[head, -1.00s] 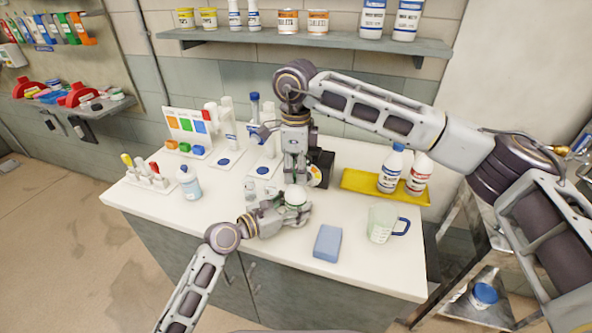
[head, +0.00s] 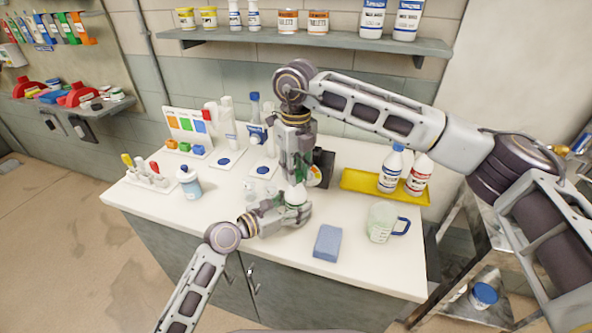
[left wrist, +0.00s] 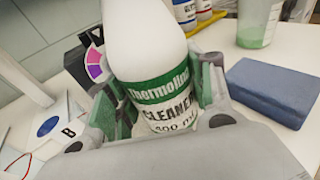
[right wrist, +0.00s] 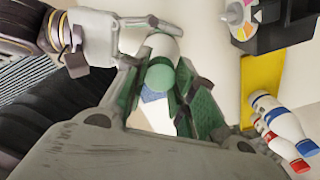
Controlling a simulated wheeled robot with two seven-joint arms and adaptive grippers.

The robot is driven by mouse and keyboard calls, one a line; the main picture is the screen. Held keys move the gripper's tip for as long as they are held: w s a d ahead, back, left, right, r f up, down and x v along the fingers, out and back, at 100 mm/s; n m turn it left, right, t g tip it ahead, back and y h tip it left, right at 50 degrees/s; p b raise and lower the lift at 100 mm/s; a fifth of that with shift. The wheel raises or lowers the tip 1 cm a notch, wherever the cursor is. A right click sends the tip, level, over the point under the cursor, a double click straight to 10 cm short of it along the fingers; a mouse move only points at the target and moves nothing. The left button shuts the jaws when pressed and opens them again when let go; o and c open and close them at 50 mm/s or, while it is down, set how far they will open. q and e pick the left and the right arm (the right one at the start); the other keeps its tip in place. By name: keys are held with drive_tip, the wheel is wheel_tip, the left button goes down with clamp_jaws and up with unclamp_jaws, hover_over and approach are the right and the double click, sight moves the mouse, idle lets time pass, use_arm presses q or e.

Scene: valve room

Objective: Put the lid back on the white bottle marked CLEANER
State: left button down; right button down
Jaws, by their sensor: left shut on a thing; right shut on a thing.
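The white CLEANER bottle (left wrist: 160,85), with a green and white label, stands between the fingers of my left gripper (left wrist: 160,95) in the left wrist view. My left gripper is shut on it; its top is out of that view. In the head view the bottle (head: 296,194) shows as a small white shape between both grippers. My right gripper (right wrist: 178,90) is pointed down from above, close to the bottle top. It is shut on a small round green lid (right wrist: 160,78), beside the white bottle shoulder in the right wrist view. Whether lid and neck touch is hidden.
A blue sponge (head: 328,243) and a measuring jug (head: 380,224) stand to the right on the white worktop. A yellow tray (head: 355,183) holds two white bottles with blue and red markings. A dark box (head: 323,167) stands close behind the right gripper. A small bottle (head: 189,183) stands left.

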drive_tip(key=c, duration=1.1)
unclamp_jaws()
drive_tip(key=shift+r, duration=6)
use_arm(q)
drive_tip(key=c, duration=0.5)
unclamp_jaws()
drive_tip(key=shift+a, duration=0.1)
drive_tip(key=shift+v, duration=5.95)
